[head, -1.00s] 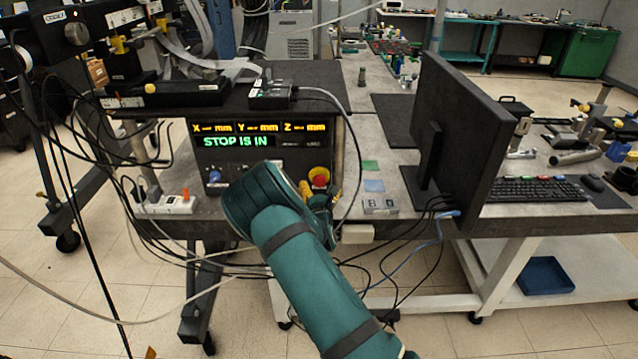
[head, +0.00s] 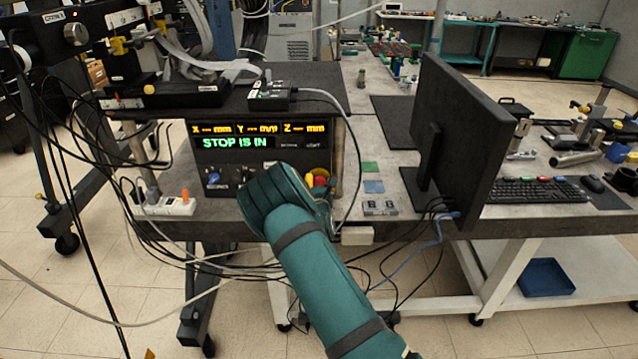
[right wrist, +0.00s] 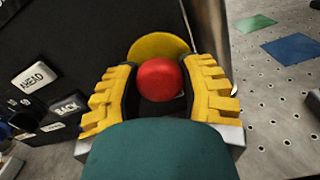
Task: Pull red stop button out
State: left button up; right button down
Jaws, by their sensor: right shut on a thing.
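The red stop button (right wrist: 159,79) with its yellow round base (right wrist: 158,46) is on the front of the black control box (head: 262,160). Its red top shows partly in the head view (head: 320,179). The box display (head: 238,142) reads "STOP IS IN". My right gripper (right wrist: 162,84) has one yellow-padded finger on each side of the red button, shut on it. In the head view my teal right arm (head: 315,270) hides most of this gripper and part of the button. My left gripper is not in view.
Keys marked AHEAD (right wrist: 34,77) and BACK (right wrist: 68,107) are left of the button. A blue knob (head: 213,178) is on the box's left. A grey cable loops down the box's right side. A monitor (head: 465,140) and keyboard (head: 528,190) stand to the right.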

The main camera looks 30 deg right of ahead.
jog(key=shift+v, duration=0.9)
jog(key=shift+f, duration=0.1)
jog(key=shift+c, duration=2.3)
grip_release()
jog(key=v, duration=1.2)
